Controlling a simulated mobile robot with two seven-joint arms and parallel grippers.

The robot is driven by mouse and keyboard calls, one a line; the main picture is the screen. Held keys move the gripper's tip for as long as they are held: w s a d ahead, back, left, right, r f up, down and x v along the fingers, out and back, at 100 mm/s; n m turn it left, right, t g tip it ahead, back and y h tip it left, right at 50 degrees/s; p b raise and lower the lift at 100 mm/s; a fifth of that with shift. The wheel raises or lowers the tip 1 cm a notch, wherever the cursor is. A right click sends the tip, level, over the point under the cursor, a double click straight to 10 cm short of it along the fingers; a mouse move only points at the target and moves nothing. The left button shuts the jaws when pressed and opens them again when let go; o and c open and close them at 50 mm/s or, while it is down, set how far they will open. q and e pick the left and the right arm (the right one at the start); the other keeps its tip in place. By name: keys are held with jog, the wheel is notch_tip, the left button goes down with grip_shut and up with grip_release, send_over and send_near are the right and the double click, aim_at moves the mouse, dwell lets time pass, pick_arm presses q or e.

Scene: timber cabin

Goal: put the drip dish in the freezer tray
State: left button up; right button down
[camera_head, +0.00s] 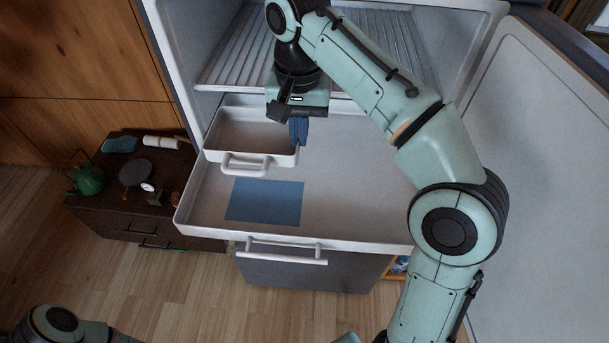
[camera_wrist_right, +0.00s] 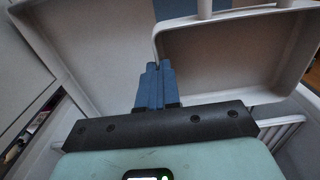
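The drip dish (camera_head: 228,157) is a shallow pale rectangular dish with a loop handle on its front. It is at the back left of the big white freezer tray (camera_head: 330,236), which is pulled out. I cannot tell whether it rests on the tray or hangs just above it. My right gripper (camera_head: 298,142) points down at the dish's right wall. In the right wrist view its blue fingers (camera_wrist_right: 157,72) are close together on the wall of the dish (camera_wrist_right: 225,25). My left gripper is out of view.
A flat blue rectangle (camera_head: 265,202) lies on the tray floor at front left; the tray's right side is clear. A wire shelf (camera_head: 235,62) is above the tray. The open door (camera_head: 540,150) stands right. A dark low cabinet (camera_head: 115,215) with a green kettle (camera_head: 88,181) stands left.

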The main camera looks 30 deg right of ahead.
jog(key=f+b, duration=0.1)
jog(key=f, duration=0.3)
jog(key=f+b, duration=0.1)
jog(key=f, duration=0.3)
jog(key=f+b, duration=0.1)
jog(key=f, duration=0.3)
jog(key=shift+s+f, duration=0.2)
jog(key=shift+s, duration=0.1)
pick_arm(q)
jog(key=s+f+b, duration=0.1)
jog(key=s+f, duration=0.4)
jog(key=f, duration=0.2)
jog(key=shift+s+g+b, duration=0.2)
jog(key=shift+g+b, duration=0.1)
pick_arm(e)
jog(key=shift+f, duration=2.25)
jog(key=shift+f, duration=0.1)
jog(key=shift+f, duration=0.15)
jog(key=c, duration=1.4)
grip_release()
jog(key=shift+o, duration=0.2)
jog(key=shift+r, duration=0.2)
